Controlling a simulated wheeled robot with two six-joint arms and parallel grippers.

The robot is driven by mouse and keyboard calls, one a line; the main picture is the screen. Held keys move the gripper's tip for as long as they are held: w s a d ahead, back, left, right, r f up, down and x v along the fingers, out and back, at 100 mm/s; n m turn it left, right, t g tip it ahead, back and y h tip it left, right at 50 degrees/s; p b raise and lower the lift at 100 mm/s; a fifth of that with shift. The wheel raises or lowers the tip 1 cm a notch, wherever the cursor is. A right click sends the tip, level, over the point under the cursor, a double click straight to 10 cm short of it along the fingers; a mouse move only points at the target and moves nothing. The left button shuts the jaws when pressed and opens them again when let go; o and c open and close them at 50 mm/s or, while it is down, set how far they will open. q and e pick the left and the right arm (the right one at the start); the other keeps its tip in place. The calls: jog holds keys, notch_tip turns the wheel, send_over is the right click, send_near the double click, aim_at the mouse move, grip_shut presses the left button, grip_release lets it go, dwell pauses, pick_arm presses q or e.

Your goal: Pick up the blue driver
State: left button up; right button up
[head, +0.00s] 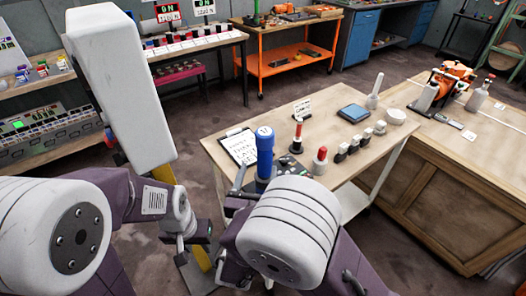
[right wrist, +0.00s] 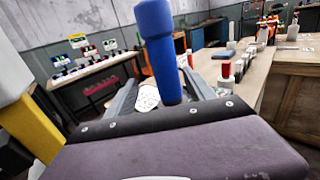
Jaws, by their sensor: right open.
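The blue driver (head: 265,150) stands upright at the near left part of the wooden table, with a pale round top. In the right wrist view, the blue driver (right wrist: 160,50) rises between the two fingers of my right gripper (right wrist: 162,100), with a gap visible on each side. In the head view, my right gripper (head: 265,177) is open around the driver's lower part, which it partly hides. My left gripper (head: 192,242) hangs low at the left, away from the table and apart from the driver; its fingers are unclear.
A clipboard (head: 239,147) lies left of the driver. A slim red-topped tool (head: 298,136), a thicker red-topped one (head: 319,161) and several dark blocks with white tops stand to the right.

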jog(key=w, duration=0.3)
jog(key=shift+d+f, duration=0.1)
jog(key=shift+d, duration=0.25)
jog(key=w, duration=0.1)
jog(key=w+d, duration=0.1)
jog(key=w, duration=0.2)
jog(key=shift+w+d+r, duration=0.1)
jog(key=shift+d+r, duration=0.1)
jog(key=shift+d, duration=0.1)
jog(key=shift+w+f, duration=0.1)
jog(key=shift+w, duration=0.25)
jog(key=shift+s, duration=0.15)
jog(key=c, duration=0.4)
grip_shut()
